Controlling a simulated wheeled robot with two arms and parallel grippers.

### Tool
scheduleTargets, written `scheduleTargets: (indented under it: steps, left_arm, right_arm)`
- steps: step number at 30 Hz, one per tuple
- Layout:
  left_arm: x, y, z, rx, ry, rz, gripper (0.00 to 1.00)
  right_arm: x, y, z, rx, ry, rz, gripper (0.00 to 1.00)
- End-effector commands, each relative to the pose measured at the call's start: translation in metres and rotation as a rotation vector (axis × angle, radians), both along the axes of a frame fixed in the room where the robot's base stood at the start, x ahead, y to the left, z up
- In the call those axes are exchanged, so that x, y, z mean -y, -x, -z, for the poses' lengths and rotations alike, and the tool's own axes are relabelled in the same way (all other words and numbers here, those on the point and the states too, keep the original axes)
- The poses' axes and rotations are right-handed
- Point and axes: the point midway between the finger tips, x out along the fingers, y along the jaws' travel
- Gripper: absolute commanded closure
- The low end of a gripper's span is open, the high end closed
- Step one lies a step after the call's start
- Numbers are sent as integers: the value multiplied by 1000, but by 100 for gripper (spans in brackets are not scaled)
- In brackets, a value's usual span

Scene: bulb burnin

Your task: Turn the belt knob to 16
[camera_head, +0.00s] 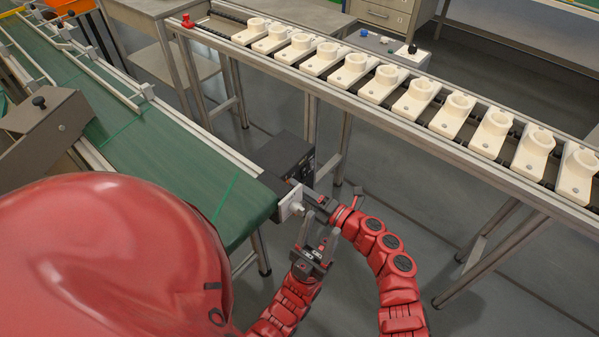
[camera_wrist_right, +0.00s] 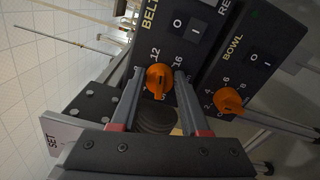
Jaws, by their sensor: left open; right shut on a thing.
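The orange belt knob (camera_wrist_right: 159,82) is on a dark panel marked BELT in the right wrist view. In the head view my right gripper (camera_head: 308,198) reaches from the right to the dark control box (camera_head: 286,160), and the knob is hidden there. My left gripper (camera_head: 318,232) is open and empty, just below the right one.
A second orange knob (camera_wrist_right: 228,101), marked BOWL, sits beside the belt panel, with rocker switches above. A white plate (camera_head: 290,203) is at the end of the green conveyor (camera_head: 165,160), close to both grippers. A rail (camera_head: 430,145) with several cream holders runs behind. Open floor lies right.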

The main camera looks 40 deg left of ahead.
Motion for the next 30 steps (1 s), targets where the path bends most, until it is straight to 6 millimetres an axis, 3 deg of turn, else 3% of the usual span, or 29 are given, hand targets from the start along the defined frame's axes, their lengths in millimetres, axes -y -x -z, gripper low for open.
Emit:
scheduleTargets:
  steps: [1,12,30]
  left_arm:
    - [0,0,-9,0,0,0,50]
    - [0,0,-38,0,0,0,50]
    - [0,0,-57,0,0,0,50]
  right_arm:
    - [1,-1,-3,-46,-1,5,100]
    - [0,-1,0,-392,-29,4,100]
    - [1,0,6,-752,-57,4,100]
